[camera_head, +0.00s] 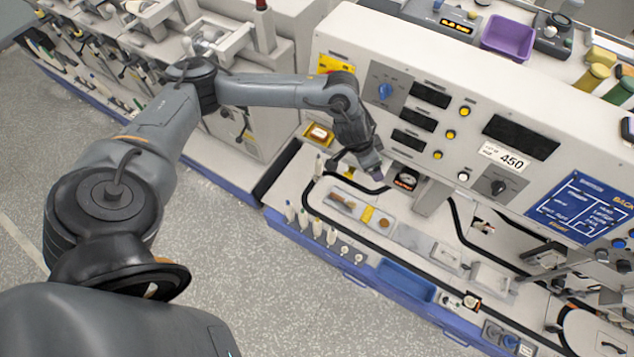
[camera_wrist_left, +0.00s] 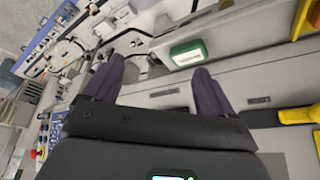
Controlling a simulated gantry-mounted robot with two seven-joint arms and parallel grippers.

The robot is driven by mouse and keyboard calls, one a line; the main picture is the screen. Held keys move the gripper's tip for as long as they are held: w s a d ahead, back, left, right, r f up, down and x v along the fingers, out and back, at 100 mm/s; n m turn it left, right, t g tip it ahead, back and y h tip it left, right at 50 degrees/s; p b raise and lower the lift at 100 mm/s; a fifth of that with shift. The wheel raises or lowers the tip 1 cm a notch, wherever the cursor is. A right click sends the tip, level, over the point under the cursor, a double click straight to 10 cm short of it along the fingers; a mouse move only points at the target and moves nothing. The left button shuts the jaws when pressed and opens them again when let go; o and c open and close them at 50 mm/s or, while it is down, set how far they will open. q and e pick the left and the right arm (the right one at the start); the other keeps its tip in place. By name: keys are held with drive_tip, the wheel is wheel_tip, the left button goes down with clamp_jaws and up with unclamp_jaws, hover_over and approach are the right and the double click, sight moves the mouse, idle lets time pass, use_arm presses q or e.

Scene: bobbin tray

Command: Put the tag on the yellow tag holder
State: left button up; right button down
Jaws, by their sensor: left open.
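My left gripper (camera_head: 358,164) is open in the head view, in front of the lower left part of the machine panel. Its fingers are apart in the left wrist view (camera_wrist_left: 157,80), with nothing between them. A white tag-like plate marked 450 (camera_head: 505,157) is on the panel, right of the gripper. A yellow piece (camera_head: 335,65), possibly the tag holder, is at the panel's upper left. A smaller yellow-framed piece (camera_head: 319,133) sits lower, left of the gripper. I cannot tell which is the task's holder. My right gripper is out of view.
The bench below the panel carries a tray (camera_head: 398,233) with small parts, several white pegs (camera_head: 303,218) and a blue bin (camera_head: 405,281). A purple bin (camera_head: 508,37) stands on top. The wrist view shows a green-and-white piece (camera_wrist_left: 187,53) and a yellow bar (camera_wrist_left: 296,116).

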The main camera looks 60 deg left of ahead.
use_arm(q)
drive_tip(key=s+d+m+t+h, duration=0.1)
drive_tip(key=s+d+m+t, duration=0.15)
drive_tip(key=d, duration=0.85)
drive_tip(key=s+d+m+t+h, duration=0.15)
drive_tip(key=s+d, duration=0.25)
drive_tip(key=d, duration=0.7)
drive_tip(key=s+a+f+n+g+y, duration=0.1)
drive_tip(key=s+a+n+g, duration=0.1)
drive_tip(key=s+a, duration=0.3)
drive_tip(key=s+a+f+n+g+y, duration=0.1)
drive_tip(key=s+a+n+g+y, duration=0.1)
drive_tip(key=s+a, duration=0.4)
drive_tip(key=s, duration=0.5)
drive_tip(key=shift+s+a+f+g, duration=0.15)
drive_tip(key=shift+s+f+g, duration=0.2)
drive_tip(key=shift+g, duration=0.05)
wheel_tip(320, 180, up, 6)
drive_tip(key=p, duration=0.6)
